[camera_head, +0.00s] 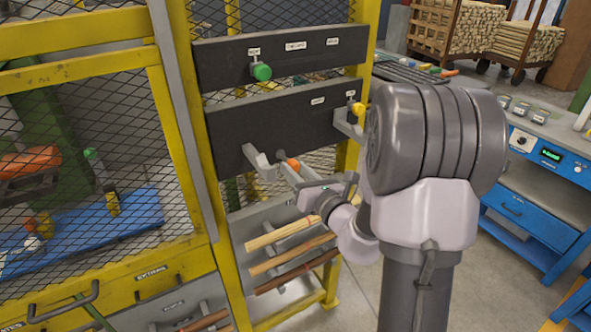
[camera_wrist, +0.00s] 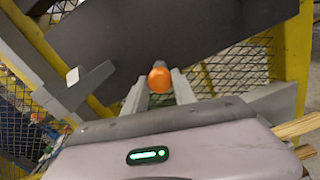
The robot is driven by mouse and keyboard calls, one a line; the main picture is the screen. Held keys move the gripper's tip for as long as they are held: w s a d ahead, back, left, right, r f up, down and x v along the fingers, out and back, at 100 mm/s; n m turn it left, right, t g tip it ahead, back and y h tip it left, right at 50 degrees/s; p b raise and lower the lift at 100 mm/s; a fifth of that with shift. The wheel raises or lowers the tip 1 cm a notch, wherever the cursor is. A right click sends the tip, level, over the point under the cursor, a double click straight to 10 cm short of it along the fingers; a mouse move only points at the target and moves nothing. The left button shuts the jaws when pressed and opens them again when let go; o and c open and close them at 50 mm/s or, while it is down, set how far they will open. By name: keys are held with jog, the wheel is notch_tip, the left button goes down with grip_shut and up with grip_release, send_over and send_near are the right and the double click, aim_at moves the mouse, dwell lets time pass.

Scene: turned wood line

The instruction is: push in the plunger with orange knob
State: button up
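The orange knob (camera_head: 293,165) sticks out below the lower dark panel (camera_head: 280,125) on the yellow frame. It also shows in the wrist view (camera_wrist: 160,80), near the middle, with a dark shaft behind it. My gripper (camera_head: 298,180) is close in front of the knob. In the wrist view my gripper's two grey fingers (camera_wrist: 160,88) stand apart on either side of the knob, with a gap showing at each side. How deep the knob sits between the fingers is hard to tell. My arm hides part of the panel's right side.
A green knob (camera_head: 261,71) sits on the upper panel and a yellow knob (camera_head: 358,108) on the lower panel's right. A grey bracket (camera_head: 258,160) juts out left of the orange knob. Wooden strips (camera_head: 285,235) lie on a sloped rack below. A blue workbench (camera_head: 540,200) stands right.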

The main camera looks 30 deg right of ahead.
grip_shut()
dwell(1.1)
